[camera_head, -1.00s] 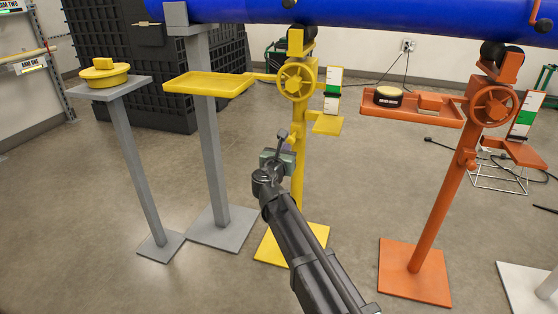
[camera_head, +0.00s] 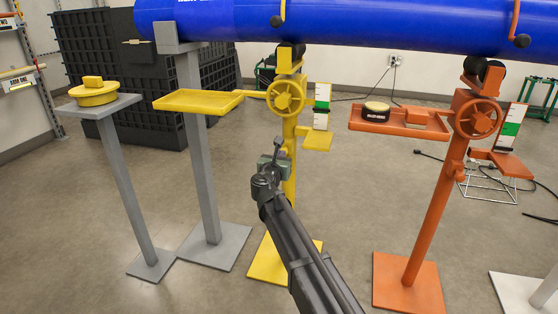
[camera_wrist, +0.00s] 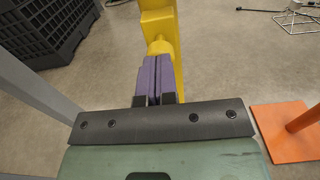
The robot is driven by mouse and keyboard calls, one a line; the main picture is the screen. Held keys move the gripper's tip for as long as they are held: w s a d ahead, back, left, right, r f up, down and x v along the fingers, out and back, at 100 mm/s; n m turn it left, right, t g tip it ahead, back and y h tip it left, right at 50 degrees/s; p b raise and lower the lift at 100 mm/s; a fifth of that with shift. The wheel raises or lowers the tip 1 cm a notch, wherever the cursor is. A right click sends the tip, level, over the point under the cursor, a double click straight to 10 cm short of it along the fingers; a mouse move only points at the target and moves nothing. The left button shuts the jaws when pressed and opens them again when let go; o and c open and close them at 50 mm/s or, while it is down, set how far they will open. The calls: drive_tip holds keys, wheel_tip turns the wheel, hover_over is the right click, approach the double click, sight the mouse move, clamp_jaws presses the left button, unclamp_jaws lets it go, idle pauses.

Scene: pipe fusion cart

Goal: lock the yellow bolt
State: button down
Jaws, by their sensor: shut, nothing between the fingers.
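The yellow bolt (camera_head: 302,131) is a short knob on the side of the yellow stand's post (camera_head: 289,185), below the handwheel. It also shows in the wrist view as a rounded yellow piece (camera_wrist: 160,47) against the post. My gripper (camera_head: 281,153) is close to the post, a little below the bolt in the head view. In the wrist view its purple fingers (camera_wrist: 160,75) are pressed together, with nothing between them. Their tips lie right in front of the yellow knob and hide its lower part. I cannot tell whether they touch it.
The yellow handwheel (camera_head: 286,97) and a scale plate (camera_head: 321,107) sit above the bolt. A blue pipe (camera_head: 370,30) crosses the top. A yellow tray (camera_head: 198,101) is at left, an orange stand (camera_head: 433,205) at right. Open floor lies between the stands.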

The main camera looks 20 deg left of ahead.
drive_tip(key=shift+w, duration=0.2)
drive_tip(key=s, duration=1.4)
drive_tip(key=shift+s+a, duration=0.2)
drive_tip(key=s+d+f+m+g+h+p, duration=0.1)
drive_tip(key=s+d+f+m+g, duration=0.25)
drive_tip(key=d+m, duration=0.4)
drive_tip(key=s+d+f+m+g+h+p, duration=0.1)
drive_tip(key=s+d+f+m+g+h, duration=0.2)
drive_tip(key=d+m, duration=0.45)
drive_tip(key=s+d+f+m+g+p, duration=0.1)
drive_tip(key=s+d+f+m+g, duration=0.3)
drive_tip(key=m, duration=0.5)
drive_tip(key=s+d+r+m+g+y+p, duration=0.2)
drive_tip(key=s+d+m+g+p, duration=0.25)
drive_tip(key=d, duration=0.45)
drive_tip(key=s+d+r+m+g+y+p, duration=0.1)
drive_tip(key=s+d+m+g+y+p, duration=0.15)
drive_tip(key=s+d+m, duration=0.55)
drive_tip(key=w+d+r+p, duration=0.1)
drive_tip(key=w+r+p, duration=0.1)
drive_tip(key=r+p, duration=1.6)
drive_tip(key=w+d+r+p, duration=0.1)
drive_tip(key=w+r+p, duration=0.1)
drive_tip(key=r+p, duration=1.7)
drive_tip(key=shift+d+r+n, duration=0.3)
drive_tip(key=shift+r+n, duration=0.05)
